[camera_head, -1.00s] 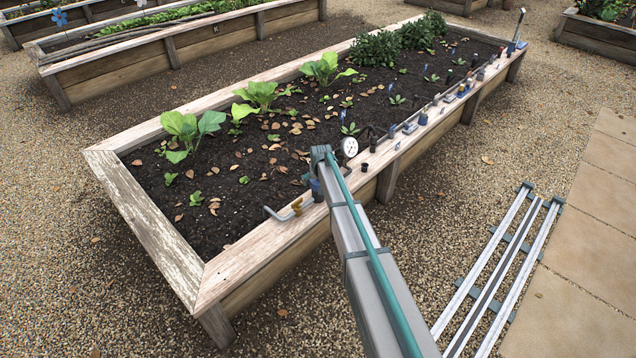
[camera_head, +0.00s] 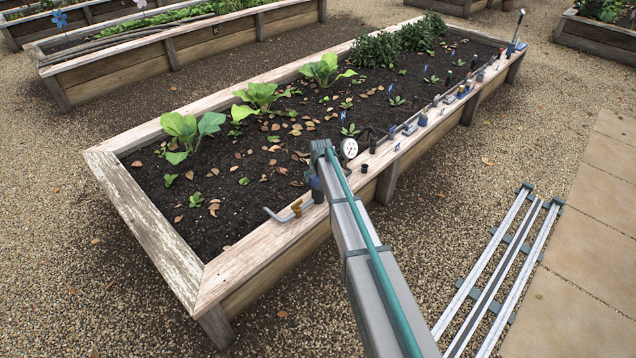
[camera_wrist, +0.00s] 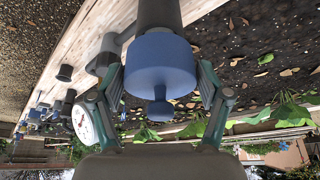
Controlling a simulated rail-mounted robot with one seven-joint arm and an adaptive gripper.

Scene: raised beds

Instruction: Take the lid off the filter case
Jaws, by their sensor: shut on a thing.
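The filter case (camera_wrist: 158,12) is a dark grey cylinder at the top of the wrist view. Its blue lid (camera_wrist: 160,62), with a round knob, lies in line with the case in the middle of that view. I cannot tell whether there is a gap between them. My gripper (camera_wrist: 159,84) has one finger on each side of the lid and is shut on it. In the head view, my arm hides most of the gripper; a small dark blue part (camera_head: 317,190) shows beside the arm's end, above the bed's rim.
A white round gauge (camera_head: 349,148) stands close right of my arm's end. A grey bent pipe with a brass fitting (camera_head: 296,208) lies left on the wooden rim (camera_head: 240,262). Several small fittings line the rim farther right. Leafy plants (camera_head: 190,130) grow in the soil behind.

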